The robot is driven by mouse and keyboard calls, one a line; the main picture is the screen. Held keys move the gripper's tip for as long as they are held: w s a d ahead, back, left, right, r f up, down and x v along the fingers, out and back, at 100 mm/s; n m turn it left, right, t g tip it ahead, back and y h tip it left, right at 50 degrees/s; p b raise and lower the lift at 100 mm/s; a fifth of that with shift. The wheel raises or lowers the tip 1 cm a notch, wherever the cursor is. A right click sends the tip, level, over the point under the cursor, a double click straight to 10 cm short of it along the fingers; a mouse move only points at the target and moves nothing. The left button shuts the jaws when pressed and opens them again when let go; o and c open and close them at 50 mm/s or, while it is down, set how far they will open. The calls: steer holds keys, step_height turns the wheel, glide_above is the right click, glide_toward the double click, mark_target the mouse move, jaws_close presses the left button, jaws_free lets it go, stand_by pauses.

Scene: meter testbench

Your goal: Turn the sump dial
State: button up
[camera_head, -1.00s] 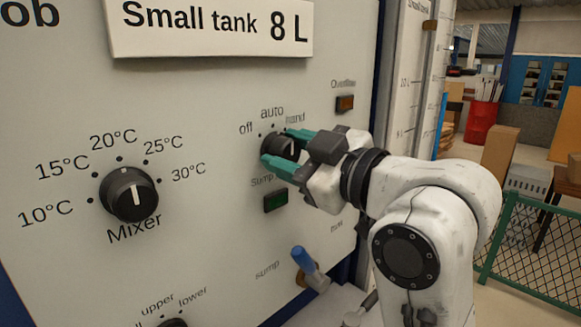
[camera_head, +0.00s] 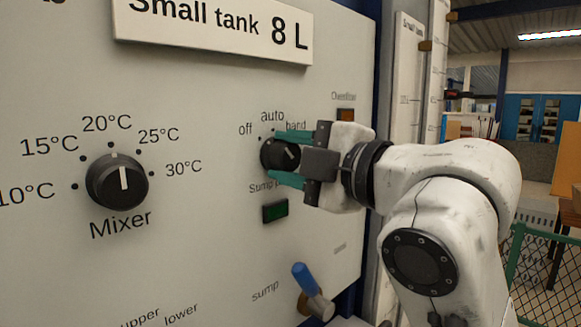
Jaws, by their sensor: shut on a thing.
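The sump dial (camera_head: 279,155) is a black round knob on the white panel, with off, auto and hand printed around its top. The label below it reads "Sump" and is partly hidden. Its pale pointer line slants toward the upper left or lower right; I cannot tell which end is the indicator. My gripper (camera_head: 287,157) reaches in from the right. Its two green fingers are shut on the dial, one above and one below it.
The mixer dial (camera_head: 117,182) is at the left of the panel. A green lamp (camera_head: 275,211) is just below the sump dial. A blue-handled valve (camera_head: 306,280) sticks out lower down. The small tank sign (camera_head: 218,28) is above. A green mesh fence (camera_head: 543,268) stands at the right.

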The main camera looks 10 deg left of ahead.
steer(key=shift+a+n, duration=0.1)
steer(key=shift+n, duration=0.3)
steer(key=o, duration=1)
steer(key=shift+o, duration=0.2)
steer(key=b+v, duration=0.1)
steer(key=v, duration=1)
